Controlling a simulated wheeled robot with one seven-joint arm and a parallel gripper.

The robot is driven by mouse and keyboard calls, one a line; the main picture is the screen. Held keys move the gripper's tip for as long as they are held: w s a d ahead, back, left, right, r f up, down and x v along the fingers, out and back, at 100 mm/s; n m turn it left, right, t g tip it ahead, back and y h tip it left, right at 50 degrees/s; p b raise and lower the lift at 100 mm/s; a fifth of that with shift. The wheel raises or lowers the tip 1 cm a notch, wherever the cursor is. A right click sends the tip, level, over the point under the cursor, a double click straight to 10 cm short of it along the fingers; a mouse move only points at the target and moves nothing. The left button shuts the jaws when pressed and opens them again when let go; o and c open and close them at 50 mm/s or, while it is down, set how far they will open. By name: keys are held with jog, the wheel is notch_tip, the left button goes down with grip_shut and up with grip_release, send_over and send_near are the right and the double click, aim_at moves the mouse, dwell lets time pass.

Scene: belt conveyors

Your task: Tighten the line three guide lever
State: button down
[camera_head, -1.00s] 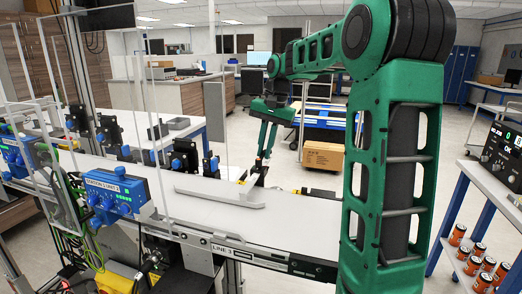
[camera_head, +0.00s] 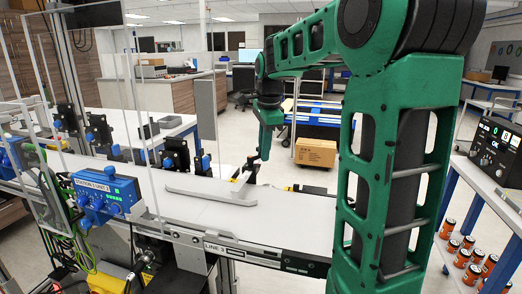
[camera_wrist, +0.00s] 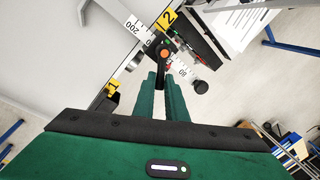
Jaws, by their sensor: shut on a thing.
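The guide lever (camera_wrist: 164,53) shows in the wrist view as a small black handle with an orange centre, beside a white scale strip (camera_wrist: 132,25) and a yellow tag marked 2 (camera_wrist: 168,18). My gripper (camera_wrist: 163,80) has its green fingers closed around the lower part of the lever, which they partly hide. In the head view my gripper (camera_head: 264,155) points down at the far edge of the line 3 belt (camera_head: 275,215). A pale guide rail (camera_head: 212,192) lies on the belt, near the gripper.
A blue station box (camera_head: 105,192) and clear panels stand at the left of the belt. Several black and blue brackets (camera_head: 176,155) line its far side. A shelf with orange cans (camera_head: 463,255) stands at right.

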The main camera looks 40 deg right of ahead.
jog(key=m, duration=0.2)
jog(key=s+a+m, duration=0.1)
jog(key=m, duration=0.1)
jog(key=a+m+h, duration=0.1)
jog(key=m, duration=0.1)
jog(key=shift+s+r, duration=0.1)
jog(key=shift+s, duration=0.05)
jog(key=shift+g, duration=0.3)
jog(key=c, duration=1.8)
grip_release()
jog(key=shift+s, duration=0.1)
jog(key=shift+d, duration=0.1)
notch_tip(320, 180, up, 10)
jog(key=s+a, duration=0.1)
jog(key=shift+a+r, duration=0.2)
jog(key=shift+a, duration=0.15)
